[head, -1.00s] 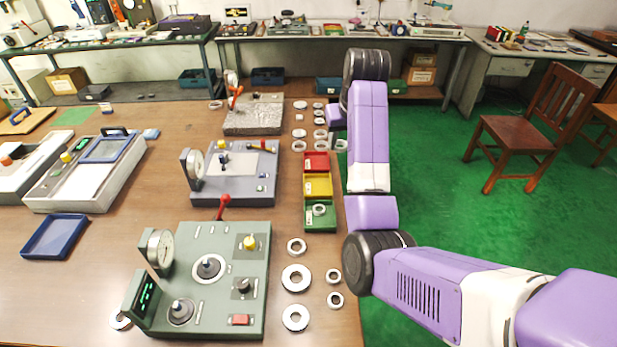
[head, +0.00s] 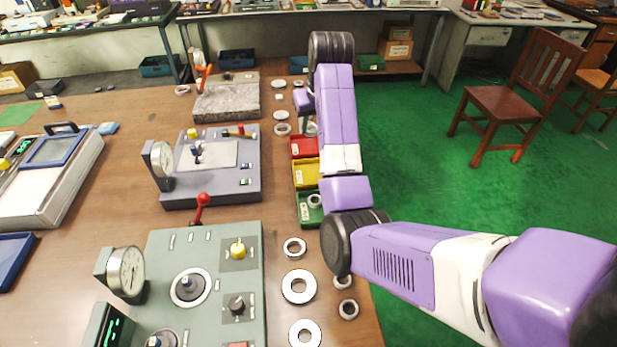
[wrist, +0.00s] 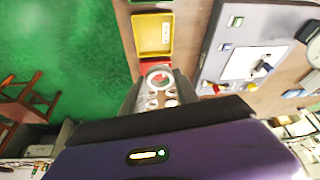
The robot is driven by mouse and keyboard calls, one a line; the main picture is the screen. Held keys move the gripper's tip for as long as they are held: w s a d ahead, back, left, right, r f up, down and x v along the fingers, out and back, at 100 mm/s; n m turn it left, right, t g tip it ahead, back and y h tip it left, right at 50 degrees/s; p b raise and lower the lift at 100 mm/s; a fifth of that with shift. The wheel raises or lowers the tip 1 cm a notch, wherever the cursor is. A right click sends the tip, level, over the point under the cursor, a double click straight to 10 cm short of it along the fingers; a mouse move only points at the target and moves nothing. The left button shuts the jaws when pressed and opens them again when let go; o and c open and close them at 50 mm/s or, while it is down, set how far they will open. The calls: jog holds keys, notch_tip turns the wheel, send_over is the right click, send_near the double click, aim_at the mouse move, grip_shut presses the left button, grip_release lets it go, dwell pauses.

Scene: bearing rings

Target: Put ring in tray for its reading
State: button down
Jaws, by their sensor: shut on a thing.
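A pale metal ring (wrist: 160,77) is held between the fingertips of my gripper (wrist: 160,86) in the wrist view. In that view it overlaps the edge of the red tray (wrist: 149,66); its height above it is unclear. In the head view my arm partly hides the gripper, beside the far end of the red tray (head: 304,147). The yellow tray (head: 306,173) looks empty. The green tray (head: 305,212) holds one ring (head: 314,201). A dial gauge (head: 160,160) stands on the grey fixture, another (head: 126,270) on the green fixture. Their readings are too small to tell.
Several loose rings lie in front of the trays, including a large one (head: 299,286), and more lie behind them (head: 280,115). The grey fixture (head: 212,187) and green fixture (head: 190,240) stand left of the trays. The table's right edge is close, with green floor and a chair (head: 510,108) beyond.

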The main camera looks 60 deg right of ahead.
aim_at(310, 181)
notch_tip(310, 181, down, 19)
jog(key=shift+p, duration=0.65)
jog(key=shift+f, duration=0.15)
jog(key=c, duration=0.9)
grip_release()
jog(key=shift+s+r, duration=0.1)
jog(key=shift+r, duration=0.35)
jog(key=v, duration=1.1)
jog(key=shift+a+r, duration=0.1)
jog(key=shift+r, duration=0.15)
